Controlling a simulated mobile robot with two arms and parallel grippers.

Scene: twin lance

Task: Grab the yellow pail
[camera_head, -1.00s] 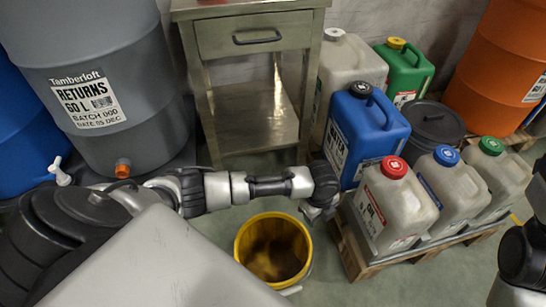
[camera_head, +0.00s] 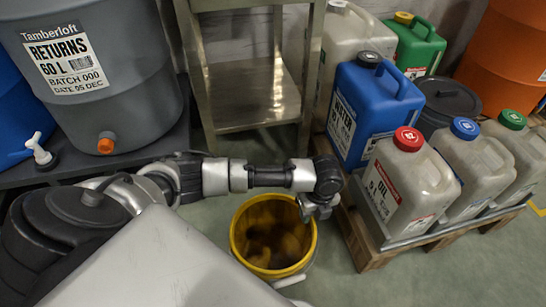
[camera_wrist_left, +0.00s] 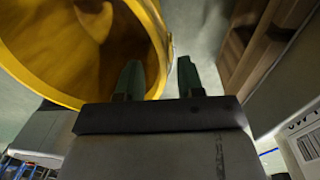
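The yellow pail (camera_head: 234,238) stands upright and open-topped on the floor at the lower middle of the head view. My left gripper (camera_head: 319,212) is at the right side of its rim, pointing down. In the left wrist view the pail (camera_wrist_left: 45,84) fills the upper left, and my left gripper (camera_wrist_left: 158,62) has its fingers apart. One finger overlaps the pail's inside and the other lies outside its edge, so the rim appears to run between them. Contact cannot be told. My right gripper is not in view.
A wooden pallet (camera_head: 368,256) with an oil can (camera_head: 405,185), a blue can (camera_head: 372,115) and other canisters stands close right of the pail. A grey drum (camera_head: 140,90) is at the left, a metal table (camera_head: 250,92) behind. Floor is bare between.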

